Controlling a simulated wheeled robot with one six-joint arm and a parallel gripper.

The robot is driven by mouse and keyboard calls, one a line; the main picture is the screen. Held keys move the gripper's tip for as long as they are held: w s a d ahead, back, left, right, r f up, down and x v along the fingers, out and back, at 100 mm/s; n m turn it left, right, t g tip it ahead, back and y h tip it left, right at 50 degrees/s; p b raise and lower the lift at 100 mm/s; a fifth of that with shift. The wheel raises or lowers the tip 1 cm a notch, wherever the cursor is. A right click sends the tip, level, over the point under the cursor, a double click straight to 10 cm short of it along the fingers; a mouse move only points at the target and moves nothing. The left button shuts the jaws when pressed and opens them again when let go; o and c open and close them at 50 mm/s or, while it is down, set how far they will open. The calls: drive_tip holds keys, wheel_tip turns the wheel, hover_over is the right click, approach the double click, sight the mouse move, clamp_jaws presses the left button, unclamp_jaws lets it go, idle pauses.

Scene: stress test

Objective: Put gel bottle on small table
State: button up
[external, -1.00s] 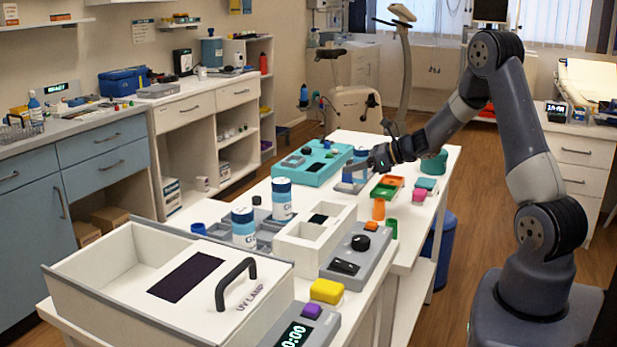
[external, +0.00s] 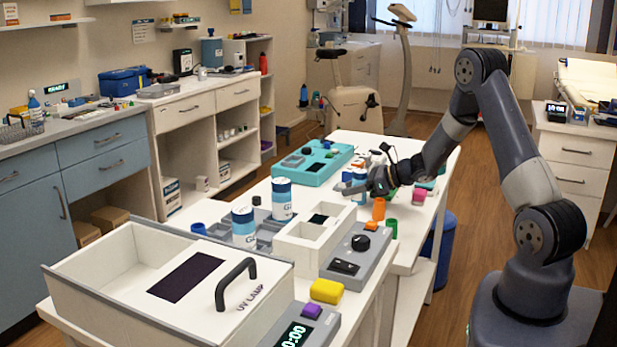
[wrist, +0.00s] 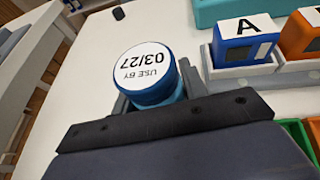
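My gripper (external: 360,188) is over the white table (external: 398,237), with its fingers on both sides of a white and blue bottle (external: 359,177). In the wrist view the bottle's round white lid (wrist: 145,64) reads "USE BY 03/27", and the fingers (wrist: 155,95) close against its sides. The bottle looks upright; I cannot tell whether its base touches the table. Its label is mostly hidden by the gripper. Two similar white and blue bottles, one nearer (external: 244,227) and one farther (external: 282,200), stand at the grey tray. Which surface is the small table is not clear.
A teal device (external: 318,165) stands behind the gripper. A white divided box (external: 315,235) stands in front. The wrist view shows bare white tabletop left of the bottle.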

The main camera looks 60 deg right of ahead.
drive_tip(key=o, duration=0.4)
drive_tip(key=shift+r, duration=0.1)
drive_tip(key=shift+r+p, duration=0.2)
drive_tip(key=shift+p, duration=0.15)
drive_tip(key=b+v, duration=0.1)
drive_tip(key=v, duration=1)
drive_tip(key=shift+o, duration=0.5)
drive_tip(key=shift+s+r, duration=0.15)
drive_tip(key=shift+s, duration=0.3)
